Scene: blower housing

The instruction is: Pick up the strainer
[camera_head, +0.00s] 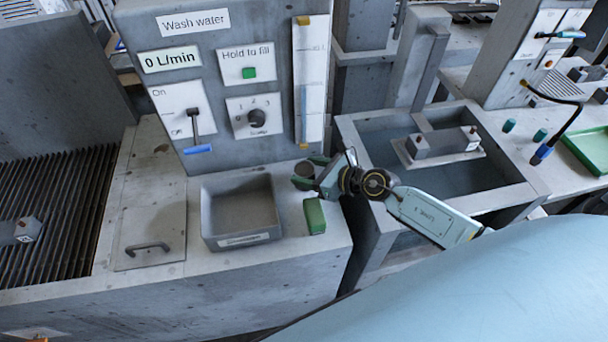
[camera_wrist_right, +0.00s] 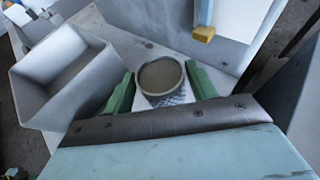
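The strainer appears to be the small round grey cup with a pale rim (camera_wrist_right: 161,75) in the right wrist view; a pale patterned patch shows just below it. In the head view it is a dark round shape (camera_head: 303,170) on the counter behind the green block. My right gripper (camera_head: 308,171) is there, with its green fingers on either side of the cup. In the wrist view the right gripper's fingers (camera_wrist_right: 160,82) are spread, one left and one right of the cup, very close to it. I cannot tell whether they touch it. My left gripper is not in view.
A grey open bin (camera_head: 243,238) stands left of the gripper, with a green block (camera_head: 315,216) on its right. The wash-water panel (camera_head: 225,80) rises behind. A sunken basin (camera_head: 440,185) lies to the right. A handled lid (camera_head: 150,225) is left of the bin.

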